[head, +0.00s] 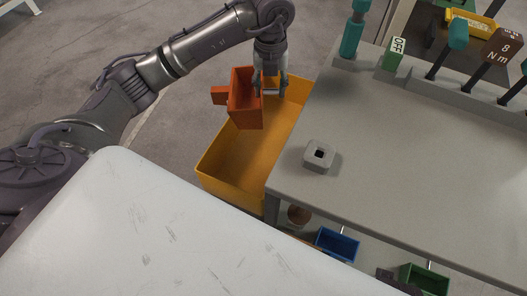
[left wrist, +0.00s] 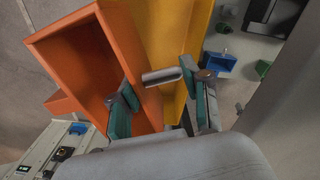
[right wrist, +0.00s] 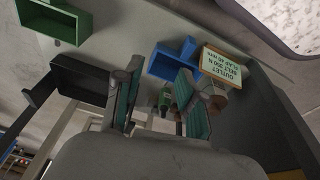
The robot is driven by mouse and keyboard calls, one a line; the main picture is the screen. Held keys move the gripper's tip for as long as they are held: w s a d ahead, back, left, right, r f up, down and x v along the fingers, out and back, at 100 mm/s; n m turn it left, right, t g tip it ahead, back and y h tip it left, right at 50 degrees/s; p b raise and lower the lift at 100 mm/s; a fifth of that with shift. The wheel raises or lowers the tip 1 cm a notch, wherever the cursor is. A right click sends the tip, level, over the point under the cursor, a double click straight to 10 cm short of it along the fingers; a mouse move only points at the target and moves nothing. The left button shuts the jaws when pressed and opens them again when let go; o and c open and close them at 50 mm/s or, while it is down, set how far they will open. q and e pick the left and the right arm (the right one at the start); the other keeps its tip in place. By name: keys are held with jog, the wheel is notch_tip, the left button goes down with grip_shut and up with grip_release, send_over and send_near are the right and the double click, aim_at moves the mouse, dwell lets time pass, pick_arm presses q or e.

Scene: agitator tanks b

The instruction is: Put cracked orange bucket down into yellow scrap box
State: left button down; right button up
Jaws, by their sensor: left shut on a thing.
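The orange bucket (head: 245,112) hangs over the far part of the yellow scrap box (head: 225,165), near its left side. My left gripper (head: 270,88) is at the bucket's right side. In the left wrist view the bucket (left wrist: 75,70) is large on the left, and the yellow box (left wrist: 175,35) shows behind it. A grey bar (left wrist: 162,76) lies between the fingers of my left gripper (left wrist: 165,105), which is shut on the bucket. I cannot make out a crack. My right gripper (right wrist: 162,105) is open with nothing between its fingertips.
A grey table (head: 420,150) stands right of the box and carries a square block with a hole (head: 319,156) and several teal-handled tools. A blue bin (head: 337,244) and a green bin (head: 425,278) are low beside it. A labelled sign (right wrist: 221,66) shows in the right wrist view.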

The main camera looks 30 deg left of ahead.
pick_arm(q)
notch_tip(320, 180, down, 7)
jog(key=w+a+n+b, duration=0.25)
jog(key=n+b, duration=0.25)
jog(key=n, duration=0.6)
jog(key=n+b, duration=0.2)
jog(key=b, duration=0.1)
send_over(267, 138)
notch_tip(267, 138, down, 6)
jog(key=r, duration=0.1)
pick_arm(e)
jog(key=v, duration=0.7)
pick_arm(q)
notch_tip(267, 138, down, 8)
jog(key=shift+r+b, duration=0.1)
jog(key=shift+b, duration=0.6)
jog(key=shift+d, duration=0.1)
pick_arm(e)
jog(key=w+a+r+t+y, duration=0.1)
jog(key=w+a+r+t, duration=0.1)
jog(key=w+t, duration=0.3)
jog(key=w, duration=0.3)
jog(key=shift+w+a+r+t, duration=0.2)
jog(key=shift+w+r+t, duration=0.1)
jog(key=shift+w+r, duration=0.1)
pick_arm(q)
jog(key=c, duration=0.5)
grip_release()
jog(key=shift+c, duration=0.2)
